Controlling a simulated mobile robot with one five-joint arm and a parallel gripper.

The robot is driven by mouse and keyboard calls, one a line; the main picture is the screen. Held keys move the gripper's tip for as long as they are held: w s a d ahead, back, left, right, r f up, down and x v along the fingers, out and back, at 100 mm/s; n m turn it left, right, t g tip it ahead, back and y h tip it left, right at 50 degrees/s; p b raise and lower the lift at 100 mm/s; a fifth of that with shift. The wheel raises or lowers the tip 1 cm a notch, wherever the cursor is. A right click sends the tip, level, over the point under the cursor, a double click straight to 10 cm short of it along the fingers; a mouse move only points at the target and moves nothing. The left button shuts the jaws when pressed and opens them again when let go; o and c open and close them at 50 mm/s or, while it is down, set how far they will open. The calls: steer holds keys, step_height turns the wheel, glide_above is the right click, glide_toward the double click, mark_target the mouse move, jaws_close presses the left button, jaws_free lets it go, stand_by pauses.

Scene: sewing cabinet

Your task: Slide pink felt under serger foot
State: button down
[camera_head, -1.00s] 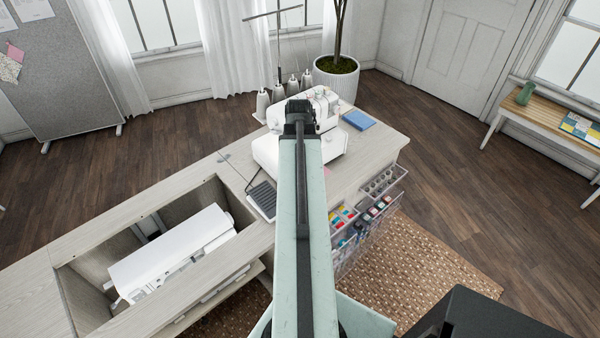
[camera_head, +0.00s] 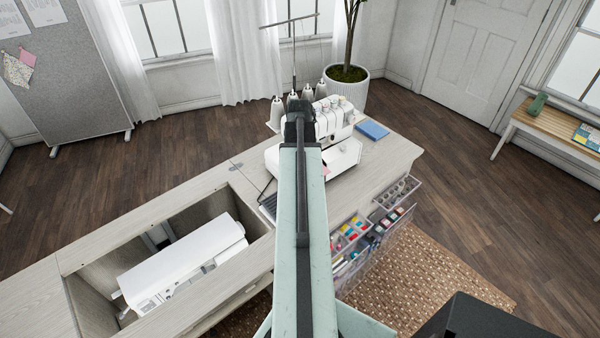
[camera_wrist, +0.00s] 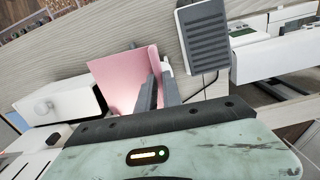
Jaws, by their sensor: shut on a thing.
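The pink felt (camera_wrist: 118,78) is a flat sheet, curled up at its right side where my gripper (camera_wrist: 160,82) is shut on it in the wrist view. The white serger (camera_wrist: 60,102) stands to the left of the felt there, and the felt's left edge comes close to it; I cannot tell if they touch. In the head view the serger (camera_head: 338,122) stands on the cabinet top, partly behind my arm. A small bit of felt (camera_head: 326,170) shows beside my arm. My gripper's fingers are hidden there. The serger's foot cannot be made out.
A grey foot pedal (camera_wrist: 203,36) with a cord lies on the cabinet top, right of the felt. A white sewing machine (camera_head: 182,262) sits in the cabinet's open well. Thread cones stand behind the serger. A blue book (camera_head: 372,130) lies right of it. Open drawers (camera_head: 365,228) hold supplies.

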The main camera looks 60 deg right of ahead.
steer(key=shift+w+d, duration=0.25)
steer(key=shift+w, duration=0.2)
steer(key=shift+d, duration=0.1)
steer(key=shift+f, duration=0.1)
steer(key=c, duration=1.4)
jaws_free()
steer(key=shift+w, duration=0.1)
steer(key=shift+c, duration=0.2)
step_height(320, 180, up, 14)
steer(key=p, duration=1.3)
steer(key=shift+p, duration=0.35)
